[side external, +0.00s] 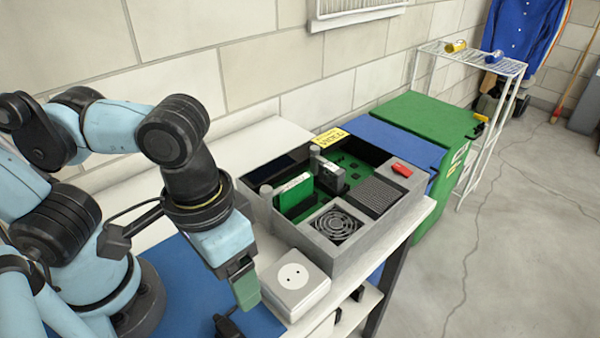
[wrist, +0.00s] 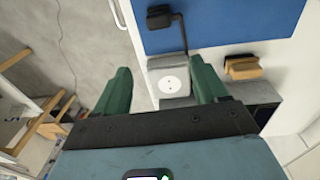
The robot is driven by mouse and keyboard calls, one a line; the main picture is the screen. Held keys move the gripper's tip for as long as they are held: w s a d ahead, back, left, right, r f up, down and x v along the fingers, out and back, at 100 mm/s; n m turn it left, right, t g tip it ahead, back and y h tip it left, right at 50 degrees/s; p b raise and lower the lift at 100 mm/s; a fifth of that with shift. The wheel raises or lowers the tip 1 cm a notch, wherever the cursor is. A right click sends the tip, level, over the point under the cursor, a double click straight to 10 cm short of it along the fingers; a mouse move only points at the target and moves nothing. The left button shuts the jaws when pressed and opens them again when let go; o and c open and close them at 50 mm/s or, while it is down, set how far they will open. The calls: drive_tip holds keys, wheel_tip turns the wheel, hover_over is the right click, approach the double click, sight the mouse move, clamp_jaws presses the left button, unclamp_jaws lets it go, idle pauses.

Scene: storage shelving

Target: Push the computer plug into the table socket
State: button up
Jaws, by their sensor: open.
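The table socket is a white box (side external: 297,298) with a round two-hole face, at the table's front edge beside the grey computer case. It also shows in the wrist view (wrist: 169,84), between my fingers in the picture. A dark plug-like piece with a cord (wrist: 159,14) shows on the blue surface in the wrist view. My gripper (side external: 246,290) has green fingers, open and empty, left of the socket; in the wrist view (wrist: 163,86) the fingers are wide apart.
The open grey computer case (side external: 282,235) with green boards and a fan stands directly behind the socket. A blue mat (side external: 185,290) covers the table on the left. Blue and green bins (side external: 432,118) and a white rack (side external: 480,140) stand beyond the table.

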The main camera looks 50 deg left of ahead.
sight(227, 328)
drive_tip(key=shift+s+d+r+g+y, duration=0.1)
drive_tip(key=shift+s+d+g+y, duration=0.1)
drive_tip(key=shift+s, duration=0.5)
drive_tip(key=shift+s+d+r+g+y, duration=0.1)
drive_tip(key=shift+s+d, duration=0.05)
drive_tip(key=shift+s, duration=0.5)
drive_tip(key=shift+f, duration=0.1)
drive_tip(key=shift+f, duration=3.4)
drive_tip(key=shift+a+f, duration=0.15)
drive_tip(key=shift+f, duration=2.4)
drive_tip(key=c, duration=1)
